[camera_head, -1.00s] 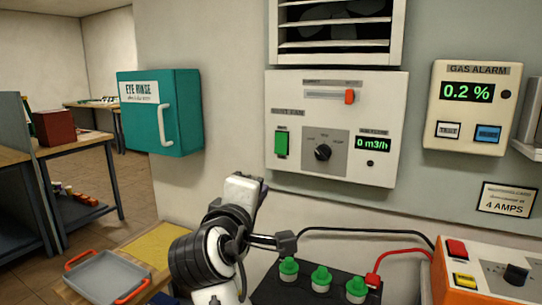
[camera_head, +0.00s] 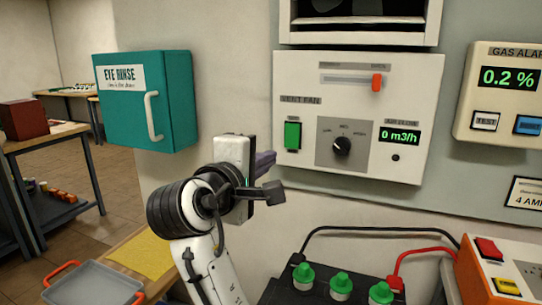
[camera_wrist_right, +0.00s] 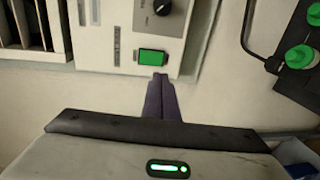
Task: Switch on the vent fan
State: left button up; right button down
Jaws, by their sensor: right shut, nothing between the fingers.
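The vent fan panel (camera_head: 412,95) is a white box on the wall. It has a green rocker switch (camera_head: 292,135), a black knob (camera_head: 342,146), an orange-red slider (camera_head: 376,82) at the right of its slot, and a display reading 0 m3/h (camera_head: 400,136). My right gripper (camera_head: 270,160) is shut and empty, just below and left of the green switch. In the right wrist view the closed purple fingertips (camera_wrist_right: 160,78) point at the green switch (camera_wrist_right: 152,57), with a small gap in the picture. My left gripper is not in view.
A teal eye rinse cabinet (camera_head: 180,95) hangs left of the panel. A gas alarm (camera_head: 500,65) reading 0.2 % is at right. Below stand a black battery (camera_head: 300,292) with green caps and cables, and an orange-and-white charger (camera_head: 475,265). A grey tray (camera_head: 95,288) lies lower left.

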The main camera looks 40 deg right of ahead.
aim_at(291, 145)
jog(key=p+x, duration=0.1)
jog(key=x, duration=1.1)
jog(key=shift+w, duration=0.1)
jog(key=shift+d, duration=0.1)
